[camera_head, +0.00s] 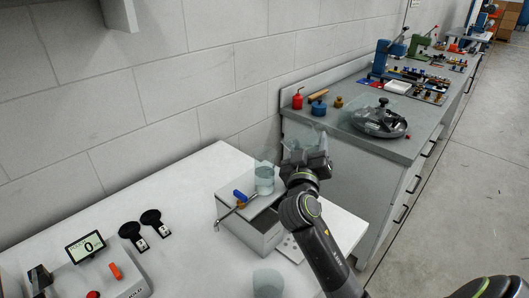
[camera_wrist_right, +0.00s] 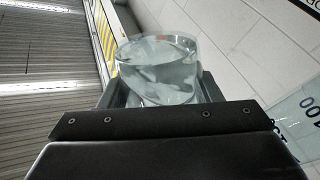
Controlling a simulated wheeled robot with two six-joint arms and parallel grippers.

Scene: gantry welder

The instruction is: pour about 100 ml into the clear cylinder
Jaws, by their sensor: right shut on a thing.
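A second clear vessel (camera_head: 268,283) stands on the white table at the bottom edge of the head view, partly cut off. My right gripper (camera_head: 306,158) is just right of the first cylinder. In the wrist view, it is shut on a clear glass vessel (camera_wrist_right: 158,68) holding liquid. In the head view this held vessel is faint and hard to make out. I cannot tell its exact tilt. My left gripper is not in view.
The grey box (camera_head: 248,232) has a blue-handled tap (camera_head: 240,196). A display reading 0 (camera_head: 85,246) and two black paddles (camera_head: 140,230) are at left. A grey bench (camera_head: 390,140) with tools is behind the gripper. The white table's left middle is clear.

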